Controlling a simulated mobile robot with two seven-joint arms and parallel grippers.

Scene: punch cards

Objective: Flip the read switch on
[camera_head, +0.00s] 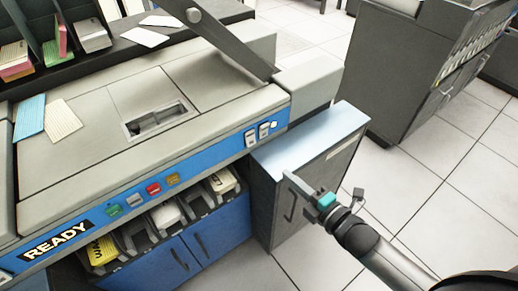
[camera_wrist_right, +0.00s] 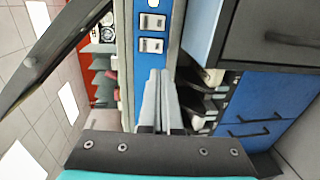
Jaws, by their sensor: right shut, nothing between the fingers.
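Two small rocker switches, the left one (camera_head: 251,138) and the right one (camera_head: 264,130), sit on the blue front strip of the card machine (camera_head: 75,150). I cannot read their labels, so I cannot tell which is the read switch, or their positions. In the right wrist view they show as one switch (camera_wrist_right: 153,21) and another (camera_wrist_right: 151,45), beyond the fingertips. My right gripper (camera_head: 289,177) is shut and empty, in front of the grey cabinet and apart from the switches. Its fingers also show in the wrist view (camera_wrist_right: 160,75). My left gripper is not in view.
A round white light (camera_head: 274,124) is beside the switches. Coloured buttons (camera_head: 153,188) and a READY sign (camera_head: 57,242) lie further left. Card trays (camera_head: 165,215) are below. A grey cabinet (camera_head: 315,140) juts out beneath the switches' right side.

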